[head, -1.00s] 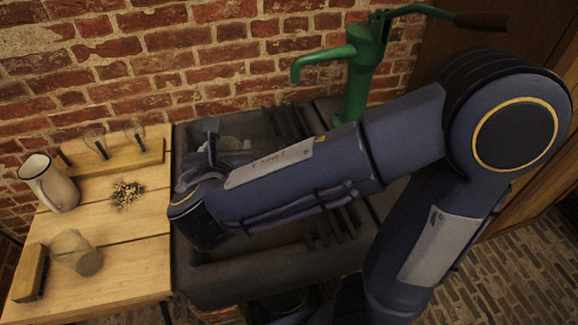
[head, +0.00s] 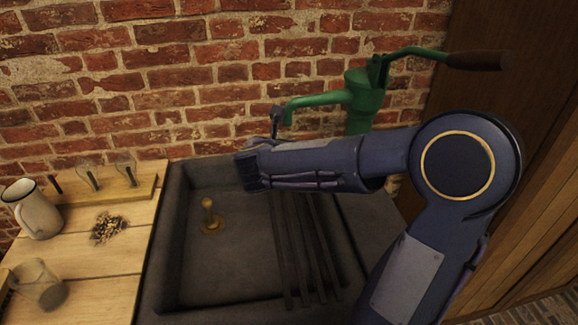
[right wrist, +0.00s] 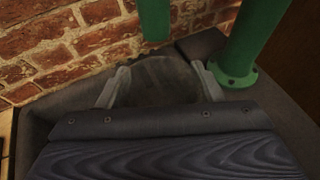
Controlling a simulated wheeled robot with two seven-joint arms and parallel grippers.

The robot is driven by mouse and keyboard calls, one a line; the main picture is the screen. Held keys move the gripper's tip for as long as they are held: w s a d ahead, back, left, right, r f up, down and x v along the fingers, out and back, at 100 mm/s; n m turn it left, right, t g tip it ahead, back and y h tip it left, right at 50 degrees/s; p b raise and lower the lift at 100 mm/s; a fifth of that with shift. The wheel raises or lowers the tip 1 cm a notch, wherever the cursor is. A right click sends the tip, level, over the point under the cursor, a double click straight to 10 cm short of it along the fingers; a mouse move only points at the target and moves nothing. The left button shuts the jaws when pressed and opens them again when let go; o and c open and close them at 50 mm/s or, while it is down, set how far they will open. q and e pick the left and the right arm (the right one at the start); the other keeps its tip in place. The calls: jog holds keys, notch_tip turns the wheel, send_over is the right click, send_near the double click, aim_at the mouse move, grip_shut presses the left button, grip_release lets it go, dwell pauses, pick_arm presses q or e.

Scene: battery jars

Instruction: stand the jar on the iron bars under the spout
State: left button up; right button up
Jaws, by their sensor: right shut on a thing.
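In the right wrist view my right gripper (right wrist: 160,82) is shut on a dim, see-through glass jar (right wrist: 157,88), one finger on each side. The jar is in front of the lower end of the green spout (right wrist: 153,22). In the head view my right gripper (head: 275,122) is by the spout (head: 292,110), mostly behind my forearm, and the jar cannot be made out. The iron bars (head: 306,255) run across the dark sink; my arm hides their far ends. I cannot tell whether the jar touches them. My left gripper is not in view.
The dark stone sink (head: 165,245) has a brass drain (head: 210,222) left of the bars. The green pump (head: 366,100) stands at the back right. On the wooden table are a white jug (head: 37,212), a glass jar (head: 40,288) and a wooden rack (head: 108,192).

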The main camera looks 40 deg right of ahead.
jog(key=w+d+f+b, duration=0.1)
jog(key=w+d+f, duration=0.1)
jog(key=f, duration=0.6)
jog(key=shift+w+d+f, duration=0.2)
jog(key=shift+w+d, duration=0.05)
jog(key=shift+d, duration=0.4)
jog(key=shift+f, duration=0.1)
jog(key=shift+f+b, duration=0.15)
jog(key=shift+b, duration=0.2)
jog(key=o, duration=1.1)
jog(key=shift+c, duration=0.2)
